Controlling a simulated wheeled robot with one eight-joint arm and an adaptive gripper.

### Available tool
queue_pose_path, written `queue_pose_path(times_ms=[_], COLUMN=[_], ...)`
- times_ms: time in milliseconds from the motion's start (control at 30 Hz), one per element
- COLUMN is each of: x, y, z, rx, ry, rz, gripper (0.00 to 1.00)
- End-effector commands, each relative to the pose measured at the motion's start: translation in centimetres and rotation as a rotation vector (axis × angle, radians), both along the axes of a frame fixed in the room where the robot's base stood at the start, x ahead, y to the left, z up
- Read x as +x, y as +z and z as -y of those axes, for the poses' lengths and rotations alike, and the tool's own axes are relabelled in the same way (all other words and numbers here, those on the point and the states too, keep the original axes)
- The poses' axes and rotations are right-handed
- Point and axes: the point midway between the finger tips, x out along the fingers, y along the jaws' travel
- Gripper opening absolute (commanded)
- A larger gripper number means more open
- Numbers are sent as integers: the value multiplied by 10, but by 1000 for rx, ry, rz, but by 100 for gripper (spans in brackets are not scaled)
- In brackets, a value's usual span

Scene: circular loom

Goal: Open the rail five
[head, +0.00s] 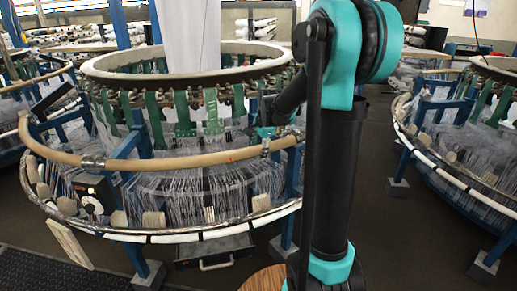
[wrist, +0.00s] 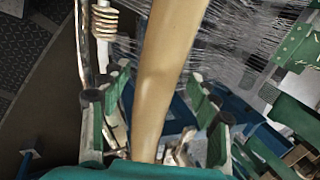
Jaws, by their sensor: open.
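A tan, curved rail (head: 190,160) runs around the front of the circular loom in the head view. No number shows on it, so I cannot tell from a label that it is rail five. My gripper (head: 266,138) is at the right part of this rail, partly hidden by its own small size and my arm. In the wrist view the tan rail (wrist: 160,75) passes lengthwise between the fingers of my gripper (wrist: 157,115). The fingers stand apart on either side of it, with gaps visible, and are open. The rail's lower end there is hidden behind the gripper body.
A lower white-and-black ring (head: 180,238) and blue posts (head: 137,255) surround the loom. White threads (head: 200,185) and green brackets (head: 183,113) lie behind the rail. Another loom (head: 455,165) stands at the right. Dark floor (head: 425,235) is clear between them.

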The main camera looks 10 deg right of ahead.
Motion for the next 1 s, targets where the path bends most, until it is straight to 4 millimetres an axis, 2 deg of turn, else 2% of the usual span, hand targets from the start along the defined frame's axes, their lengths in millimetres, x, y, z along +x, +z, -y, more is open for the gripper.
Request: queue_pose_path(times_ms=[100, 600, 867, 1000], x=[0, 0, 0, -1], y=[0, 0, 4, 15], z=[0, 0, 1, 6], rx=[0, 0, -5, -22], ry=[0, 0, 0, 0], rz=[0, 0, -2, -7], gripper=[61, 0, 0, 0])
